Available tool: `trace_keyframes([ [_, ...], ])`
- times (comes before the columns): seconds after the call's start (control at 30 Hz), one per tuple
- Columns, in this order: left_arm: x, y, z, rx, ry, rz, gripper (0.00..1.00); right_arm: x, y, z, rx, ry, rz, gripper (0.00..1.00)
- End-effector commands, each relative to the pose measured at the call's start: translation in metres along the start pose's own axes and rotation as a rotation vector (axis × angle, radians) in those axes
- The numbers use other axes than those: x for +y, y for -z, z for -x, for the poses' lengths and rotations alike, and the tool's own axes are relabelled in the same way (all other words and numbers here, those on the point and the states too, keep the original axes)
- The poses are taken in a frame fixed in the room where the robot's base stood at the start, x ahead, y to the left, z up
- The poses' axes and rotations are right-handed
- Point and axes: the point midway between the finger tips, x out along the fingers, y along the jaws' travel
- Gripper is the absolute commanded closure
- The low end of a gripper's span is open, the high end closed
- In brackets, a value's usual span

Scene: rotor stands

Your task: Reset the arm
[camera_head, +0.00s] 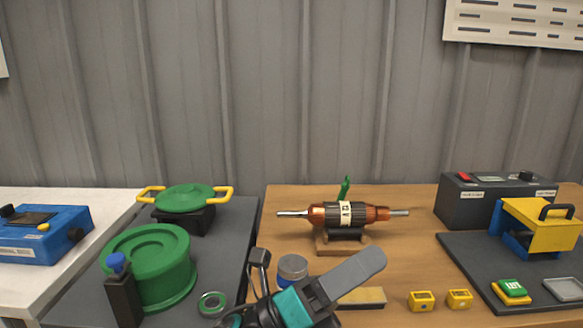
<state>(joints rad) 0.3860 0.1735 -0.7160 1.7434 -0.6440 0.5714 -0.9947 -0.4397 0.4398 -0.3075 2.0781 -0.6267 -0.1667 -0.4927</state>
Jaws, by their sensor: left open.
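My left gripper (316,268) shows at the bottom middle, coming up from the lower edge. It is black and teal with a long grey finger pointing up and right, and its fingers are apart. I see nothing held between them. It is in front of the wooden table (413,262), nearer to me than the rotor (376,214). My right gripper is not in view.
A grey-lidded jar (292,267) and a yellow-edged block (362,297) lie close to the left gripper. Two small yellow blocks (421,301) are to its right. A green round housing (160,268) stands left; a dark mat (480,262) with a yellow-and-blue device (541,226) lies right.

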Motion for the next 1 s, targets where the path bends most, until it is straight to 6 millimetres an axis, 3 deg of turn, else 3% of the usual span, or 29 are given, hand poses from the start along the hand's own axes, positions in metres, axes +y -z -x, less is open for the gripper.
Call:
trace_keyframes([
  [0.13, 0.040, -0.022, 0.061, -0.335, -0.195, 0.431, 0.07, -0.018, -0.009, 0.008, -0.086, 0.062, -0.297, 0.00],
  [0.27, 0.073, -0.021, 0.134, -0.642, -0.332, 0.787, 0.07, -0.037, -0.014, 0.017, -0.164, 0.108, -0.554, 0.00],
  [0.43, 0.097, 0.015, 0.247, -1.085, -0.467, 1.214, 0.07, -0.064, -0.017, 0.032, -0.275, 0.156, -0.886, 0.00],
  [0.6, 0.088, 0.071, 0.346, -1.511, -0.534, 1.525, 0.07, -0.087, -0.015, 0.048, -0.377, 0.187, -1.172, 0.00],
  [0.7, 0.077, 0.098, 0.382, -1.691, -0.546, 1.627, 0.07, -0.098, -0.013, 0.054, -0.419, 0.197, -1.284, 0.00],
  [0.8, 0.069, 0.114, 0.403, -1.802, -0.547, 1.681, 0.07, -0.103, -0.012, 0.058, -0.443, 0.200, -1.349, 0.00],
  [1.0, 0.065, 0.120, 0.411, -1.847, -0.545, 1.702, 0.07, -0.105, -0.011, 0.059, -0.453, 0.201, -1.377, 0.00],
])
